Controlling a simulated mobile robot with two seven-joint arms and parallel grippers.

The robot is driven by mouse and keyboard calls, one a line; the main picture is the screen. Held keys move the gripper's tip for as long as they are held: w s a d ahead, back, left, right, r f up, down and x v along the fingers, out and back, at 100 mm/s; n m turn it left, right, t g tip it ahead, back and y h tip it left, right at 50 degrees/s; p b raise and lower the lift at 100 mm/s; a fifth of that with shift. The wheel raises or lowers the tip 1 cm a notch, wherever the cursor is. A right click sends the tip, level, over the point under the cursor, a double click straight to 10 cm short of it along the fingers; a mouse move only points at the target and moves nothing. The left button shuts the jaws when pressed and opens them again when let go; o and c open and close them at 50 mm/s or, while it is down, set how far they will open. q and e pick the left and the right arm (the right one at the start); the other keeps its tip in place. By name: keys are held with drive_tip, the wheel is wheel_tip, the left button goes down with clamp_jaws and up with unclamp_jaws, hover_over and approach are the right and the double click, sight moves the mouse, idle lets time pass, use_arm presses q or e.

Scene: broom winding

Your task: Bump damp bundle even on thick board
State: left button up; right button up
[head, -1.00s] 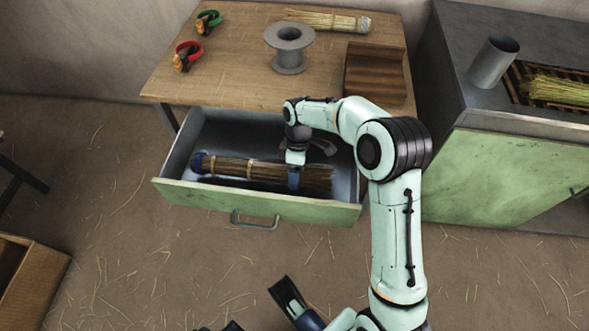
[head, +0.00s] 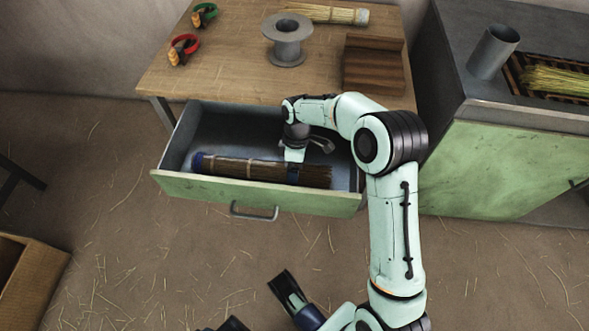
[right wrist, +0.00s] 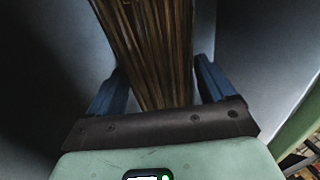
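A dark brown straw bundle (head: 236,169) with pale bindings and a blue left end is in the open drawer (head: 222,137). Its dampness cannot be told. My right gripper (head: 293,172) reaches down into the drawer around the bundle's right part. A thick brown stepped board (head: 374,65) lies on the table's right side. My left gripper (head: 258,308) shows at the bottom edge, its dark fingers wide apart, with nothing visible between them.
At right, a bench holds a metal cup (head: 493,52) and a yellow-green bundle (head: 558,80). A cardboard box (head: 35,285) is lower left.

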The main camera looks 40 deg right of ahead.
drive_tip(key=shift+s+a+f, duration=0.1)
drive_tip(key=shift+s+f, duration=0.1)
drive_tip(key=shift+f, duration=0.1)
drive_tip(key=shift+r, duration=0.1)
drive_tip(key=p+v, duration=0.2)
drive_tip(key=v, duration=0.4)
drive_tip(key=shift+w+r, duration=0.15)
drive_tip(key=shift+w, duration=0.05)
use_arm(q)
drive_tip(key=shift+g+h, duration=0.3)
drive_tip(key=d+r, duration=0.1)
drive_tip(key=s+r+p, duration=0.1)
drive_tip(key=r, duration=0.1)
drive_tip(key=s+d+r, duration=0.1)
drive_tip(key=shift+d+r+p, duration=0.3)
drive_tip(key=shift+r+p, duration=0.05)
drive_tip(key=shift+r, duration=0.05)
use_arm(e)
drive_tip(key=v, duration=0.7)
drive_tip(key=shift+r, duration=0.25)
